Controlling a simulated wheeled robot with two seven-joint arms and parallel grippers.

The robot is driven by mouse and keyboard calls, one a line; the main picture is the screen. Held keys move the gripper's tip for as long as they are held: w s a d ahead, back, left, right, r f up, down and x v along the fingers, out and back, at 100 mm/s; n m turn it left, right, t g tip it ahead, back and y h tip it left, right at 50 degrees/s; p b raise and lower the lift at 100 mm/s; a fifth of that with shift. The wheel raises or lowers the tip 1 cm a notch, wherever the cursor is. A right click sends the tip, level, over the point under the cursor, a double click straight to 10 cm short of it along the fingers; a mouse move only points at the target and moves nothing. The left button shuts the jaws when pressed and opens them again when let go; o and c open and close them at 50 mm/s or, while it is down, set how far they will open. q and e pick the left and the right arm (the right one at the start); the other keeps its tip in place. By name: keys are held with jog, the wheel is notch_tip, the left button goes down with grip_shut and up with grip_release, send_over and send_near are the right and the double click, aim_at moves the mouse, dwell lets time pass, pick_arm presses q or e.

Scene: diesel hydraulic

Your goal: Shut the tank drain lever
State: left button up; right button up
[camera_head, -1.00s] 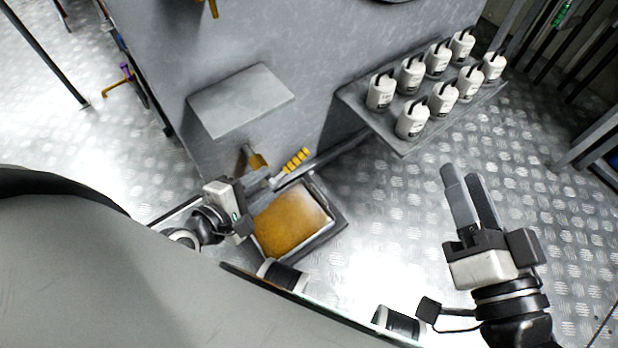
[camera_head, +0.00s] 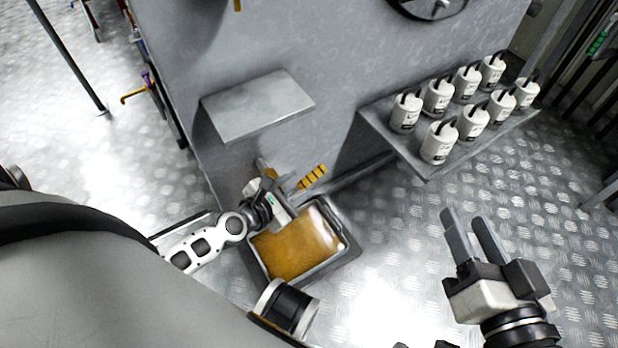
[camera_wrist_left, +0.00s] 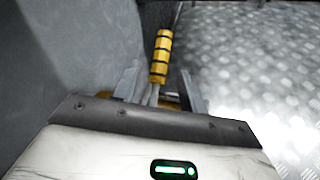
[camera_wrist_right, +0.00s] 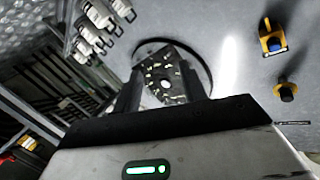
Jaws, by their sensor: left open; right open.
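The drain lever's yellow grip with dark bands (camera_head: 313,176) sticks out low on the grey tank's side, above a tray of amber liquid. In the left wrist view the yellow lever grip (camera_wrist_left: 161,57) stands between and beyond my left gripper's fingers, tilted slightly right. My left gripper (camera_head: 285,190) is open beside the lever, and its fingertips are partly hidden in the head view. I cannot tell whether it touches the lever. My right gripper (camera_head: 472,238) is open and empty over the floor at the right, away from the lever.
The drip tray (camera_head: 345,262) lies below the lever. A grey shelf (camera_head: 258,106) juts from the tank wall above it. Another shelf (camera_head: 425,166) at the right carries several white canisters (camera_head: 439,142). The patterned metal floor at the right is clear.

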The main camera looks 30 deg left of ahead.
aim_at(307, 181)
pick_arm(q)
jog(key=x, duration=0.5)
jog(key=shift+w+b, duration=0.1)
jog(key=shift+b, duration=0.3)
grip_shut()
